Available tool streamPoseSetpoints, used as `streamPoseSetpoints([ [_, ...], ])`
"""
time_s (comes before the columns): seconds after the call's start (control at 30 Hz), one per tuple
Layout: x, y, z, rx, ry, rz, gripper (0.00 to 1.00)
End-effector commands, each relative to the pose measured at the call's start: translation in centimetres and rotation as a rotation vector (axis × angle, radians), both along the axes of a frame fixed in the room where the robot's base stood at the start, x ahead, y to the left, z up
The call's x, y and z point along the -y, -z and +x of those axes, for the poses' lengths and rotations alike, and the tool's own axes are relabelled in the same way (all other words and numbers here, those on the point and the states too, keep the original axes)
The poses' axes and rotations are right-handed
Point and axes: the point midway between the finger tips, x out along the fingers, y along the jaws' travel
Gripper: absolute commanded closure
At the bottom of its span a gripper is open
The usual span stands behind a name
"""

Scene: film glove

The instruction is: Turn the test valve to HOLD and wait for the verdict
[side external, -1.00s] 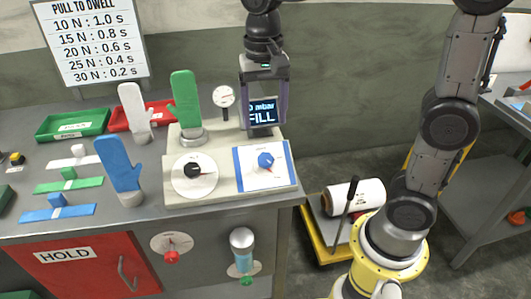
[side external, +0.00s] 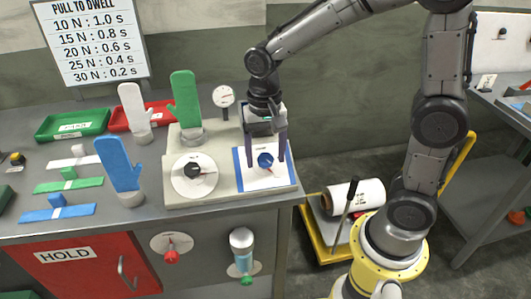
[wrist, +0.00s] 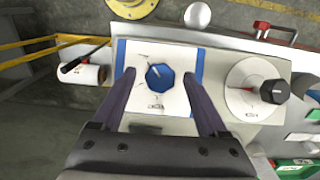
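The test valve is a blue faceted knob (side external: 265,160) on a white plate with blue side bands, at the right of the grey test panel (side external: 210,191). My gripper (side external: 265,162) is above the plate, pointing down, with its fingers on either side of the knob. In the wrist view the blue knob (wrist: 159,77) sits between the two open fingers (wrist: 160,78), with a gap on each side. The knob's pointer mark and plate lettering are too small to read. The display that showed FILL is hidden behind my gripper in the side view.
A black knob on a white dial (side external: 194,171) is left of the valve plate. A green glove form (side external: 186,98), a white one (side external: 134,110) and a blue one (side external: 121,165) stand nearby. A round gauge (side external: 223,97) is behind. A red HOLD door (side external: 95,268) is below.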

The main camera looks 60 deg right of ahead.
Motion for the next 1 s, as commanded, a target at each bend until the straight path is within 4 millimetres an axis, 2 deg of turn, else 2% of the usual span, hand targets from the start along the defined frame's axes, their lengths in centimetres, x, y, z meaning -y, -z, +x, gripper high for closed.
streamPoseSetpoints([
  [0.03,-0.01,-0.01,0.01,0.0,0.0,0.0,0.31],
  [0.4,0.0,-0.05,0.01,0.0,0.0,0.0,0.98],
  [0.43,0.0,-0.05,0.01,0.0,0.0,0.0,1.0],
  [0.77,-0.06,-0.07,0.07,-0.011,-0.032,-0.013,1.0],
  [1.0,-0.19,-0.09,0.15,-0.059,-0.15,-0.061,1.0],
])
